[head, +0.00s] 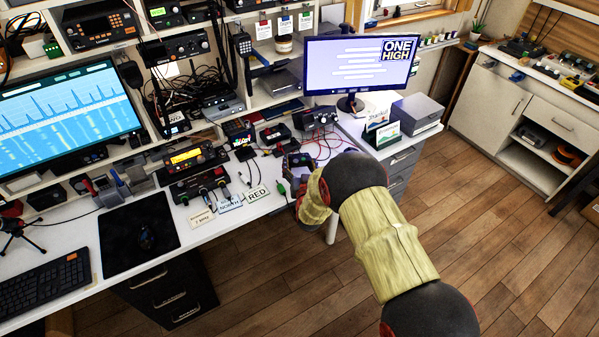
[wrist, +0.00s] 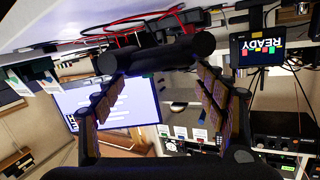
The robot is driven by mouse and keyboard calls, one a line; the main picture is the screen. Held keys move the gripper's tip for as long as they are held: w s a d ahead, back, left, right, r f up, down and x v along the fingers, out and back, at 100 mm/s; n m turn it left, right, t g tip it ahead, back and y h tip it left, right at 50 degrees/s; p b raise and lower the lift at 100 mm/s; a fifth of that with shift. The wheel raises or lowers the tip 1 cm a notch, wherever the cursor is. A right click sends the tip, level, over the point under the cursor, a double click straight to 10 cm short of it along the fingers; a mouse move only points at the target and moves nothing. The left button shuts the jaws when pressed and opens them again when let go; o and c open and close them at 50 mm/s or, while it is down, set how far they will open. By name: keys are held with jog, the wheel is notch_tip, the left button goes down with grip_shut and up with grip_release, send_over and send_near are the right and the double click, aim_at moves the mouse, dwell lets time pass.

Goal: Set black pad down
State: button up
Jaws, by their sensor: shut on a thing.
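My gripper (wrist: 158,75) is shut on a dark, narrow piece, the black pad (wrist: 155,60), which spans between its two fingertips in the wrist view. The finger pads are brown and stand apart on either side of it. In the head view my gripper (head: 297,170) is over the right end of the white desk (head: 250,212), mostly hidden by my arm. The held piece cannot be made out clearly there, nor whether it touches the desk.
A mouse mat (head: 118,250) with a mouse lies on the desk at left. Label cards (head: 258,193), radios (head: 198,160) and loose cables crowd the desk near my gripper. A monitor (head: 350,68) and a grey box (head: 417,113) stand behind. Wooden floor (head: 480,220) is clear at right.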

jog(key=shift+w+a+f, duration=0.2)
jog(key=shift+w+f, duration=0.35)
jog(key=shift+f, duration=0.1)
jog(key=shift+f+b, duration=0.85)
jog(key=shift+f, duration=0.6)
jog(key=shift+f, duration=0.15)
jog(key=o, duration=1.5)
jog(key=shift+o, duration=0.4)
